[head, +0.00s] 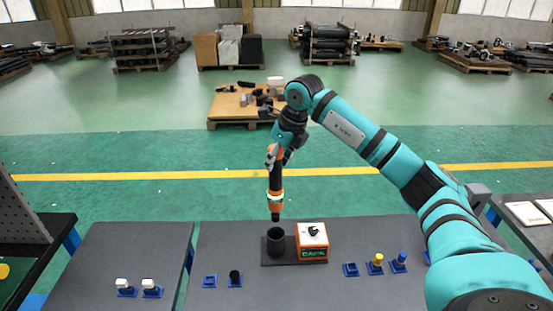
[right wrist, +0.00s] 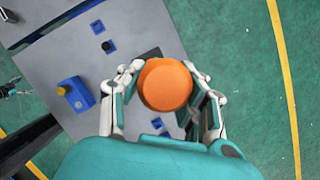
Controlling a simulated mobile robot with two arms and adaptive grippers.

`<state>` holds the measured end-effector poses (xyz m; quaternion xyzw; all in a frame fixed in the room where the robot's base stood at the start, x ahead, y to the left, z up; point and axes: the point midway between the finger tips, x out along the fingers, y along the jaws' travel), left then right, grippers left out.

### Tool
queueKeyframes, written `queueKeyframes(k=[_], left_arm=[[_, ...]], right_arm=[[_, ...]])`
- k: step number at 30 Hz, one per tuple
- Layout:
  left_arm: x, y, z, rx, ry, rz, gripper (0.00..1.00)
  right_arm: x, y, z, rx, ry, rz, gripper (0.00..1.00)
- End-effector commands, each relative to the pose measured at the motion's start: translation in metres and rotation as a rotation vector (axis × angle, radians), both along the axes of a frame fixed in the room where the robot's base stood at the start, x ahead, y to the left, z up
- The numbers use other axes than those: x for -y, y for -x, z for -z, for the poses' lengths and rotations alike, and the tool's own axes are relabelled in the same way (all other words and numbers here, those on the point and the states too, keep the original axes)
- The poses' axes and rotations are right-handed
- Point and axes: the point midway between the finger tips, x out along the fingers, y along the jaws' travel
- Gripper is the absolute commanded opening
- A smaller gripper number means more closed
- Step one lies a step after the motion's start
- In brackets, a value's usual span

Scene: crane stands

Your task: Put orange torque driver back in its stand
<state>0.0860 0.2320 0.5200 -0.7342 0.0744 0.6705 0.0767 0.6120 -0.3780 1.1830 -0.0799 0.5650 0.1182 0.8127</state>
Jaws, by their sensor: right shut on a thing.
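The orange torque driver (head: 275,185) has a black body with orange ends and a pale green-white band. It hangs close to upright, tip down. My right gripper (head: 273,158) is shut on its upper part; the right wrist view shows the driver's round orange top (right wrist: 165,84) between the fingers (right wrist: 164,68). The stand is a black cup (head: 276,242) on a dark base plate (head: 278,262) on the table. The driver's tip appears just above the cup's mouth, seemingly apart from it. My left gripper is not in view.
An orange box with a white top (head: 313,242) stands right of the cup. Small blue holders (head: 351,270) stand on the grey table (head: 320,285), some with yellow or blue knobs. White-topped pieces (head: 151,287) sit on the left table. A pallet (head: 243,108) lies beyond on the green floor.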

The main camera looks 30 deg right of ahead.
Motion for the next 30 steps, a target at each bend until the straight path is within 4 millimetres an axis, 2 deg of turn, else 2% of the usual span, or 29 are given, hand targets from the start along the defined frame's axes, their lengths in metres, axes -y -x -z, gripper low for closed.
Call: queueKeyframes(k=[18, 30], left_arm=[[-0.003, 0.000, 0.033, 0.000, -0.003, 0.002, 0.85], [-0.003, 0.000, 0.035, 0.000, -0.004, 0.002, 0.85]], right_arm=[[0.000, -0.001, 0.046, 0.005, 0.000, -0.001, 0.00], [0.000, -0.001, 0.051, 0.007, -0.001, -0.001, 0.00]])
